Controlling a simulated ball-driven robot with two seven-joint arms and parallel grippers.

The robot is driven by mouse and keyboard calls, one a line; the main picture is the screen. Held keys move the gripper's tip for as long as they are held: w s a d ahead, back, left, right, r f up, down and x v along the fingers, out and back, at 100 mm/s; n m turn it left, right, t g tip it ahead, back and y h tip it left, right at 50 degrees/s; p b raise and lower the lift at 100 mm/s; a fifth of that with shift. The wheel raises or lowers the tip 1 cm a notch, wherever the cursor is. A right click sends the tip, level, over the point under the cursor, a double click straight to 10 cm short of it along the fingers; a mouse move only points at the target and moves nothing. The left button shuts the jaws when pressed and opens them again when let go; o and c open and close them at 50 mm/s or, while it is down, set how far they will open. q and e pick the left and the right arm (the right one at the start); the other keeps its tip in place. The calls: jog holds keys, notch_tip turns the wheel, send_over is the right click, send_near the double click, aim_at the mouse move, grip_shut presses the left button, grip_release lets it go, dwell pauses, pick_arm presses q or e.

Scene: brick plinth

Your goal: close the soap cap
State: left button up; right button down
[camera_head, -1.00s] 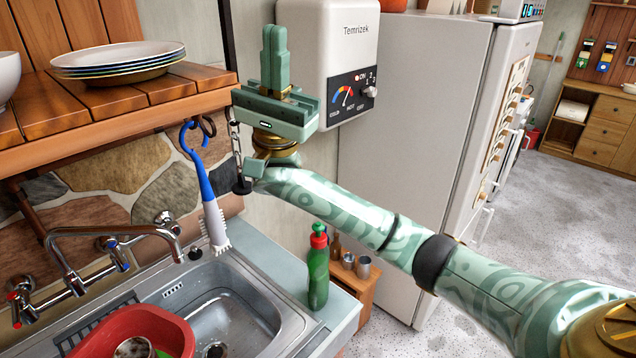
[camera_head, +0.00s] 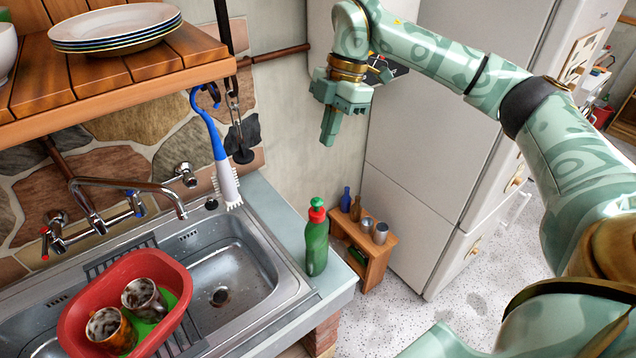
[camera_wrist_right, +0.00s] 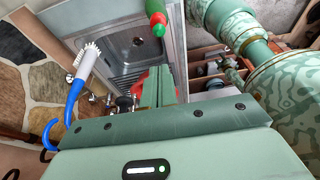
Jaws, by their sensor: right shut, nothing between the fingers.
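The soap bottle (camera_head: 317,246) is green and stands upright on the counter corner, right of the sink. Its cap (camera_head: 317,210) has a red collar and a green tip; I cannot tell whether it is open. The bottle also shows at the top of the right wrist view (camera_wrist_right: 155,10), its cap towards my fingers. My right gripper (camera_head: 329,140) is shut and empty, pointing down, above and beyond the bottle and clear of it. Its fingers also show in the wrist view (camera_wrist_right: 158,82). My left gripper is not in view.
The sink (camera_head: 255,270) holds a red basin (camera_head: 75,318) with two mugs. A blue-handled brush (camera_head: 220,165) hangs from the shelf (camera_head: 200,62), which bears plates. A small wooden rack (camera_head: 378,262) with bottles and cups stands by the fridge (camera_head: 420,170).

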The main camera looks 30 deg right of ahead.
aim_at(319, 198)
jog(key=x, duration=0.4)
jog(key=p+x, duration=0.1)
jog(key=x, duration=0.3)
jog(key=d+x, duration=0.1)
jog(key=x, duration=0.3)
jog(key=shift+f, duration=0.6)
notch_tip(319, 198, down, 2)
jog(key=shift+f, duration=0.1)
jog(key=shift+s, duration=0.2)
